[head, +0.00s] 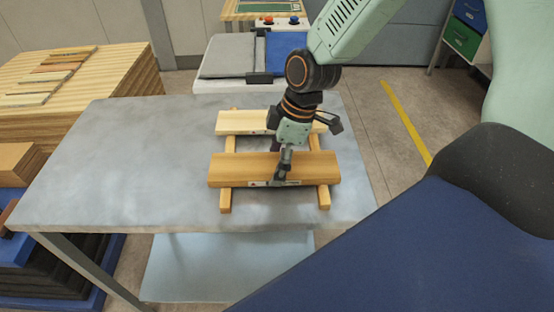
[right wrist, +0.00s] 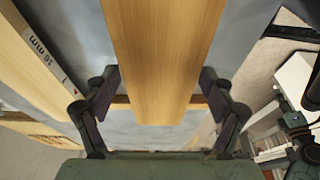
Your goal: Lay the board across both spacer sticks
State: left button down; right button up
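The brown board (head: 235,170) lies across the front part of both spacer sticks, the left stick (head: 225,200) and the right stick (head: 323,198). Its ends reach a little past them. My right gripper (head: 280,172) points down over the board's middle. In the right wrist view, the fingertips (right wrist: 160,80) meet both long edges of the board (right wrist: 162,50), with no clear gap. My left gripper is out of view.
A paler board (head: 238,121) lies across the same sticks farther back, parallel to the brown one. The grey table (head: 120,160) is bare to the left. Wood stacks (head: 100,85) stand beyond its left edge. A grey and blue padded station (head: 228,55) stands behind.

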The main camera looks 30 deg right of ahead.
aim_at(290, 165)
jog(key=shift+o, duration=1.3)
jog(key=shift+s+a+r, duration=0.35)
jog(key=shift+s+a, duration=0.05)
jog(key=shift+a, duration=0.15)
jog(key=shift+w+d+f, duration=0.15)
jog(key=shift+w+d, duration=0.15)
jog(key=shift+d, duration=0.05)
jog(key=shift+d+r, duration=0.15)
jog(key=shift+r, duration=0.05)
jog(key=v, duration=0.2)
jog(key=p+v, duration=0.1)
jog(key=v, duration=0.1)
jog(key=a+p+v, duration=0.1)
jog(key=v, duration=0.1)
jog(key=shift+s+d+r, duration=0.1)
jog(key=shift+s+r, duration=0.15)
jog(key=shift+r, duration=0.15)
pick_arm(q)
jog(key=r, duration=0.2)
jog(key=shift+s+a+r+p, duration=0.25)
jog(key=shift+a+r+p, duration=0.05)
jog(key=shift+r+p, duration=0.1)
pick_arm(e)
jog(key=v, duration=0.5)
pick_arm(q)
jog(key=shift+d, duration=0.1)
pick_arm(e)
jog(key=shift+d, duration=0.15)
